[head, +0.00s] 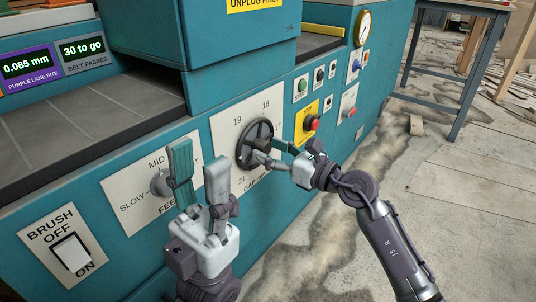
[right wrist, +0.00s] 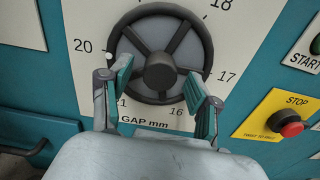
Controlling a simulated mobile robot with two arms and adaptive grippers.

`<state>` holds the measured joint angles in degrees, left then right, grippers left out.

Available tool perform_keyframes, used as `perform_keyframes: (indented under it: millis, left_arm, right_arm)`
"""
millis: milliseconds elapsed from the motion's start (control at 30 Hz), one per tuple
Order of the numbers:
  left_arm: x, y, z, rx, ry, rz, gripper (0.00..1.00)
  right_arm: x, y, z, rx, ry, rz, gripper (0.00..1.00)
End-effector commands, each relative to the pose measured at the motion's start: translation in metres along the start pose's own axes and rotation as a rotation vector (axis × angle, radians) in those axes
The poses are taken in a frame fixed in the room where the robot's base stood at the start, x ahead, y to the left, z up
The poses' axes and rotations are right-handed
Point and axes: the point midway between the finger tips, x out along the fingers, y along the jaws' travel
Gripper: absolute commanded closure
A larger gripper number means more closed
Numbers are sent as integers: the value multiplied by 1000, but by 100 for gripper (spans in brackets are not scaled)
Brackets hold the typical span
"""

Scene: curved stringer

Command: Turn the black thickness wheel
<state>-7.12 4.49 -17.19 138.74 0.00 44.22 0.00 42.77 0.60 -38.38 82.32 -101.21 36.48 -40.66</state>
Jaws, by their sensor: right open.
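The black thickness wheel (head: 243,150) has a spoked rim and a round hub, and sits on a white dial plate marked GAP mm. It fills the upper middle of the right wrist view (right wrist: 160,72), where a small white dot shows at its left rim near the 20. My right gripper (head: 272,150) is open in front of the wheel. In the right wrist view its two teal-padded fingers (right wrist: 160,78) stand on either side of the lower wheel; I cannot tell whether they touch it. My left gripper (head: 199,160) is open and upright in front of the feed dial.
The feed plate (head: 125,188) and brush switch (head: 72,252) lie left of the wheel. A red stop button (head: 312,122) on a yellow plate is close on its right. Displays read 0.085 mm (head: 27,65) and 30 to go (head: 82,47). A metal table (head: 455,85) stands at right.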

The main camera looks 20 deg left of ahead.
Motion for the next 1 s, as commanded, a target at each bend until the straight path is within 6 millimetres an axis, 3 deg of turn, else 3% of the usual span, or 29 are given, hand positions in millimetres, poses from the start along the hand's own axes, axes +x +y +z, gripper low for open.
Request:
perform_keyframes:
  millis: [400, 767, 1000]
  left_arm:
    - [2, 0, 0, 1, 9, 4, 60]
    - [2, 0, 0, 1, 9, 4, 60]
    - [6, 0, -1, 0, 14, 3, 60]
  right_arm:
    - [10, 0, 1, 0, 0, 0, 38]
    - [10, 0, 0, 0, 0, 0, 96]
    - [9, 0, 2, 17, 0, 0, 98]
